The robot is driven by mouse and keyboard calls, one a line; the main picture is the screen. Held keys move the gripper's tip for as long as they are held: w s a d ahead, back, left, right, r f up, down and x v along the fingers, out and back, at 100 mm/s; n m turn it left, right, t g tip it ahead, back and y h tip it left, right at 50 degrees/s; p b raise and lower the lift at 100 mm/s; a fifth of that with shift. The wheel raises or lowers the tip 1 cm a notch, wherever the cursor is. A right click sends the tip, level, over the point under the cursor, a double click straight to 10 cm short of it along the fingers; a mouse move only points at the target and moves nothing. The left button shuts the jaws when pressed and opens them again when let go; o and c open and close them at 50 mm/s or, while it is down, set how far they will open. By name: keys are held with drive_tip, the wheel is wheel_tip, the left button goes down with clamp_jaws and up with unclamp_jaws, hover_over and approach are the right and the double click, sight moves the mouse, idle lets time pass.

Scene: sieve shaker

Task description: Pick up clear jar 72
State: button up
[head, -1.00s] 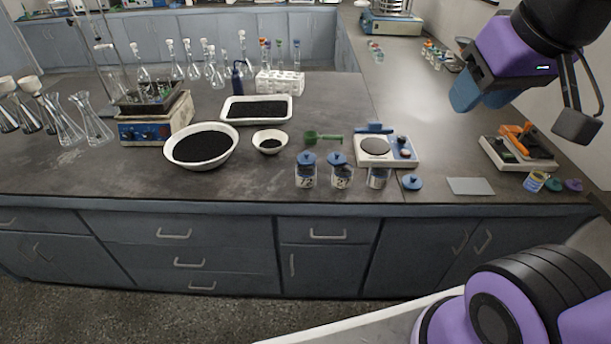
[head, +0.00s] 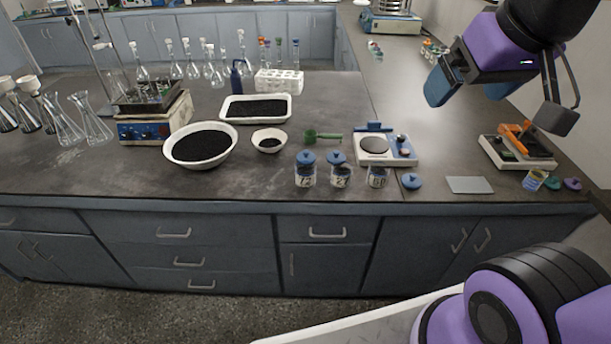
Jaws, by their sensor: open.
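Three clear jars stand in a row near the front edge of the bench. The left jar (head: 305,178) has a blue lid and a label that looks like 72. The middle jar (head: 341,179) has a blue lid and a label that looks like 27. The right jar (head: 377,179) has no lid on it, and its label is hard to read. A blue lid (head: 411,181) lies on the bench beside it. My gripper (head: 467,90) is open and empty, held in the air at the upper right, well apart from the jars.
A balance (head: 386,150) stands behind the right jar, and a green scoop (head: 323,136) lies behind the lidded jars. A small white bowl (head: 269,141) and a large white bowl (head: 201,147) hold black grains. A grey plate (head: 469,185) lies to the right. The bench's front strip left of the jars is clear.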

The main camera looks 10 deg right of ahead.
drive_tip(key=w+a+f+t, duration=0.1)
drive_tip(key=w+f, duration=0.2)
drive_tip(key=w, duration=0.6)
drive_tip(key=w+a+f+t, duration=0.2)
drive_tip(key=w+f, duration=0.1)
drive_tip(key=w, duration=0.7)
drive_tip(key=t+y, duration=0.1)
drive_tip(key=t, duration=0.4)
hover_over(309, 180)
drive_tip(key=s+d, duration=0.2)
wheel_tip(309, 180, down, 26)
drive_tip(key=s+a+f+n+t+y, duration=0.1)
drive_tip(key=s+f, duration=0.2)
drive_tip(key=f, duration=0.4)
drive_tip(key=s+f+t, duration=0.1)
drive_tip(key=s+f, duration=0.1)
drive_tip(key=f, duration=0.6)
drive_tip(key=x, duration=0.6)
drive_tip(key=r+x, duration=0.1)
drive_tip(key=x, duration=0.3)
drive_tip(key=shift+w+a, duration=0.1)
drive_tip(key=shift+w, duration=0.1)
drive_tip(key=shift+c, duration=0.3)
drive_tip(key=c, duration=1)
